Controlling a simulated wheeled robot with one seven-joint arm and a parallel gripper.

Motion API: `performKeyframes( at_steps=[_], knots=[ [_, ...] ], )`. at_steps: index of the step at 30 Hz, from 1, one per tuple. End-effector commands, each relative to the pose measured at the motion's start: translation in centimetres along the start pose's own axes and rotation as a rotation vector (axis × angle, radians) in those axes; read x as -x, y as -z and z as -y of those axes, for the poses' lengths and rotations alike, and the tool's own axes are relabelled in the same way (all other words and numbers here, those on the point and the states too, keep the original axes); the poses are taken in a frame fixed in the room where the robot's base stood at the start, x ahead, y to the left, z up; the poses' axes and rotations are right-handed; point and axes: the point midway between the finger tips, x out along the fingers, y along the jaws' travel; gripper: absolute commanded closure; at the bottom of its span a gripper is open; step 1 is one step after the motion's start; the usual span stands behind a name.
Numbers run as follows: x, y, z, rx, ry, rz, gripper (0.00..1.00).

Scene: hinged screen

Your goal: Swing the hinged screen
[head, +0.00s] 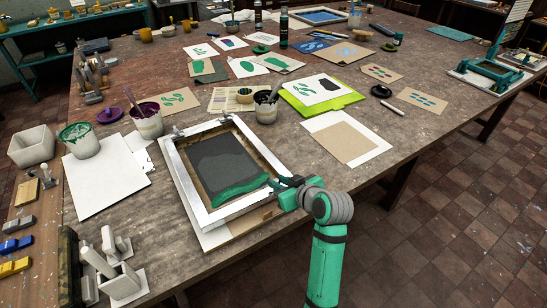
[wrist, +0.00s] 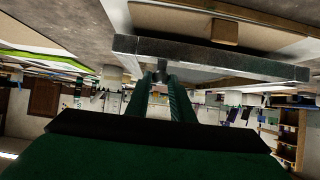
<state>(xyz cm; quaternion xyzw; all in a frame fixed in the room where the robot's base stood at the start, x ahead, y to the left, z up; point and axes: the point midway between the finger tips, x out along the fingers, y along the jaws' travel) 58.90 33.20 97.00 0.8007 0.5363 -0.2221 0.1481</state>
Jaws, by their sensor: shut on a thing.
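The hinged screen (head: 180,187) lies over its base on the table, with a pale frame around a dark grey mesh. A band of green ink (head: 242,187) lies along the mesh's near end. My green gripper (head: 273,183) is at the frame's near right side. In the wrist view, which looks upside down, my gripper's two fingers (wrist: 163,76) are shut on a small grey handle (wrist: 163,70) at the edge of the screen frame (wrist: 215,58). The head view does not show the handle clearly, and I cannot tell the screen's exact tilt.
A white sheet (head: 107,186), green pot (head: 78,140) and purple pot (head: 147,119) stand left of the screen. A tan card on white paper (head: 347,137) lies to the right. Grey holders (head: 118,281) stand at the near left. Floor is clear at right.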

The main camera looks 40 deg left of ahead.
Motion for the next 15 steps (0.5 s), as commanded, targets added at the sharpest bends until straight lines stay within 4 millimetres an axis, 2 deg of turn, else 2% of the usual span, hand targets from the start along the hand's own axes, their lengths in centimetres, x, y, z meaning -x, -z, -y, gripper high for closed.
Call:
performKeyframes(
  at_steps=[1,14,15],
  knots=[
    [0.2,0.8,0.0,0.005,-0.002,-0.008,0.93],
    [1.2,4.0,-0.1,0.004,-0.005,-0.009,0.93],
    [1.3,4.3,-0.1,0.005,-0.005,-0.009,0.96]
  ],
)
